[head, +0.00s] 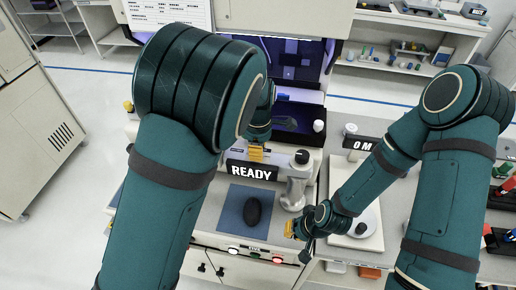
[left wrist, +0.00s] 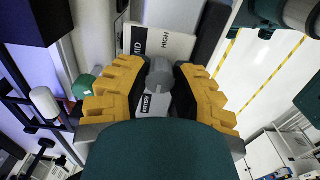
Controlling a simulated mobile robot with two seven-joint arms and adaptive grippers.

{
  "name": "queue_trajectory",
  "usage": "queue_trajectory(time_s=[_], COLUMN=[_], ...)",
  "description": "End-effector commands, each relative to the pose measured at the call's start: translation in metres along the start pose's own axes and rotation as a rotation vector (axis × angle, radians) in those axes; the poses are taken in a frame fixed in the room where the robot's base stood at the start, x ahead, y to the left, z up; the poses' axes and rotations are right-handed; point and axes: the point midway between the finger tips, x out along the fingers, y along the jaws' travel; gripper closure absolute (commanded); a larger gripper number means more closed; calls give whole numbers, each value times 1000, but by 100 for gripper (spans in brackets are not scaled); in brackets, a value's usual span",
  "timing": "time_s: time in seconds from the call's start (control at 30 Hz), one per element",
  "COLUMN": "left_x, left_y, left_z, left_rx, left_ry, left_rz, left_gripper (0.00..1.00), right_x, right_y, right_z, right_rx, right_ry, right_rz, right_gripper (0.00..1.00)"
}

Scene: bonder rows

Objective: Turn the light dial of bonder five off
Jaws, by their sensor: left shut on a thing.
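The light dial (left wrist: 159,78) is a grey round knob in the left wrist view, on a pale panel printed MID and HIGH (left wrist: 157,42). My left gripper (left wrist: 160,72) has its yellow fingers on either side of the dial, shut on it. The dial's pointer is not clear enough to read. In the head view my left gripper (head: 257,152) is at the bonder behind the READY display (head: 251,171), and my arm hides part of it. My right gripper (head: 292,229) is low at the bonder's front right; its finger gap is unclear.
A pale microscope-like part (head: 298,182) stands right of the display. Red and green buttons line the front edge. Another display (head: 361,143) is to the right. Shelves stand at the back right.

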Motion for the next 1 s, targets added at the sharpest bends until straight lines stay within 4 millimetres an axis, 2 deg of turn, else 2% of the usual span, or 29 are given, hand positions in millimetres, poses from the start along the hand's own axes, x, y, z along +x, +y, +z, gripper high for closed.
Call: queue_trajectory(time_s=[0.1,0.13,0.2,0.23,0.53,0.67,0.77,1.0], left_x=[1,1,1,1,0,-9,-25,-74], left_y=[-1,-1,-1,-1,0,0,1,1], left_z=[0,0,0,0,0,0,0,1], left_rx=[0,0,0,0,1,2,2,2], left_ry=[0,0,0,0,0,-1,-2,-2], left_rz=[-2,-2,-2,-2,0,2,3,4], left_gripper=[100,70,45,41,41,41,41,41], right_x=[0,0,0,0,0,0,0,0], right_y=[0,0,0,0,0,0,0,0], right_z=[0,0,0,0,0,0,0,0], right_rx=[0,0,0,0,0,0,0,0], right_ry=[0,0,0,0,0,0,0,0], right_rz=[0,0,0,0,0,0,0,0], right_gripper=[100,100,100,100,100,100,100,100])
